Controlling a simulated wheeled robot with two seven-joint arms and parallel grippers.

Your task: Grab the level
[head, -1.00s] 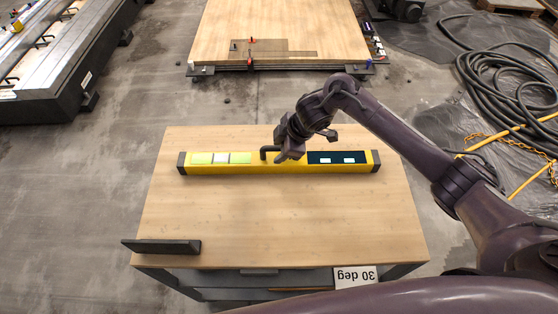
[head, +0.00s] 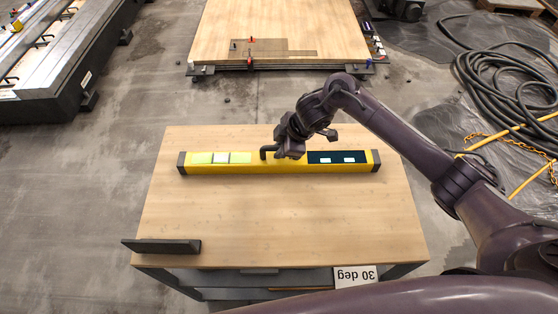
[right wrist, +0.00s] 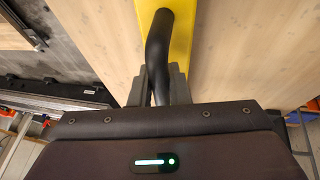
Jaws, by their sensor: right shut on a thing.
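The yellow level (head: 240,169) lies lengthwise across the back half of the wooden table, with dark end caps, pale green windows on its left and a dark display on its right. Its black handle (head: 267,151) stands up near the middle. My right gripper (head: 287,152) is at the level's middle, shut on that handle. In the right wrist view, the gripper's fingers (right wrist: 159,86) sit on both sides of the black handle (right wrist: 158,45), above the yellow body (right wrist: 183,30). The level appears to rest on the tabletop. My left gripper is not in view.
The wooden table (head: 300,225) is clear in front of the level. A dark bar (head: 162,247) lies at its front left corner. Behind stands another wooden platform (head: 290,25); coiled hoses (head: 490,80) lie at right.

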